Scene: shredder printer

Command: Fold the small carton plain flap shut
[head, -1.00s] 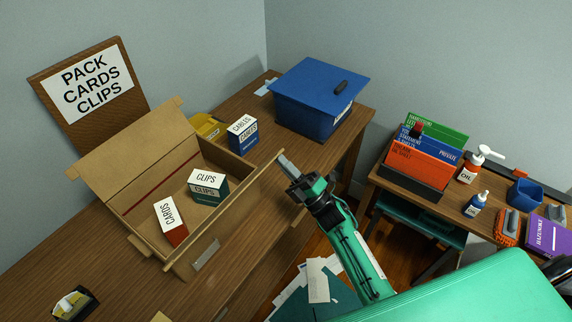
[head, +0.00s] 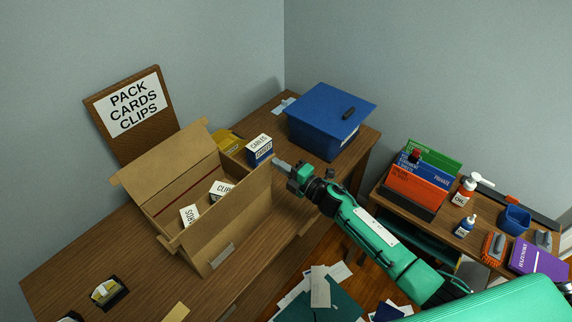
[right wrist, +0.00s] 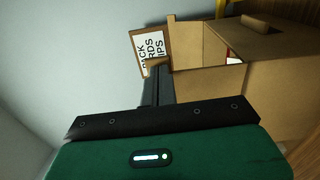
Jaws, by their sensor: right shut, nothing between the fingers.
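The small carton (head: 232,222) stands open on the wooden desk. Its far flap (head: 165,158) leans up and back, and its near side rises as a tall plain brown panel. A clips box (head: 221,189) and a cards box (head: 189,214) are inside, partly hidden by that panel. My right gripper (head: 277,163) is shut and empty, just beyond the carton's right end, near the cables box. In the right wrist view its dark fingers (right wrist: 157,86) point toward the carton (right wrist: 212,92). My left gripper is out of view.
A blue lidded bin (head: 318,132) sits farther right. A sign board (head: 130,110) leans at the wall. The desk's left front is mostly clear.

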